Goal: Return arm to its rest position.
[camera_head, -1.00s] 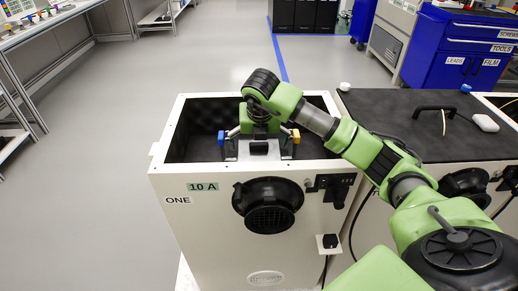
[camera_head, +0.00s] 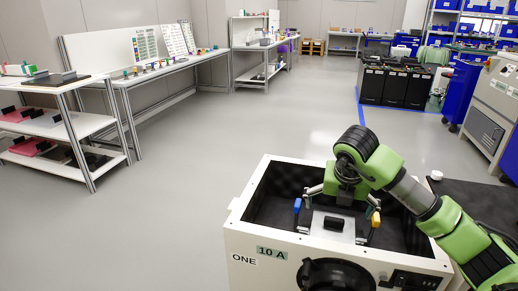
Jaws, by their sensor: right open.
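My right arm comes in from the lower right. Its gripper (camera_head: 336,213) is open, with one blue-tipped and one yellow-tipped finger, and points down into the open top of the white cabinet marked ONE and 10 A (camera_head: 252,226). A silver plate-like block with a black handle (camera_head: 334,223) lies between the spread fingers. I cannot tell whether the fingers touch it. The cabinet's lower part is cut off by the frame. My left gripper is not in view.
The cabinet's white rims surround the gripper. A black-topped cabinet (camera_head: 470,200) adjoins on the right. Open grey floor (camera_head: 190,190) lies to the left. A shelf unit (camera_head: 80,125) and a workbench (camera_head: 165,67) stand at the left. Black bins (camera_head: 395,85) stand behind.

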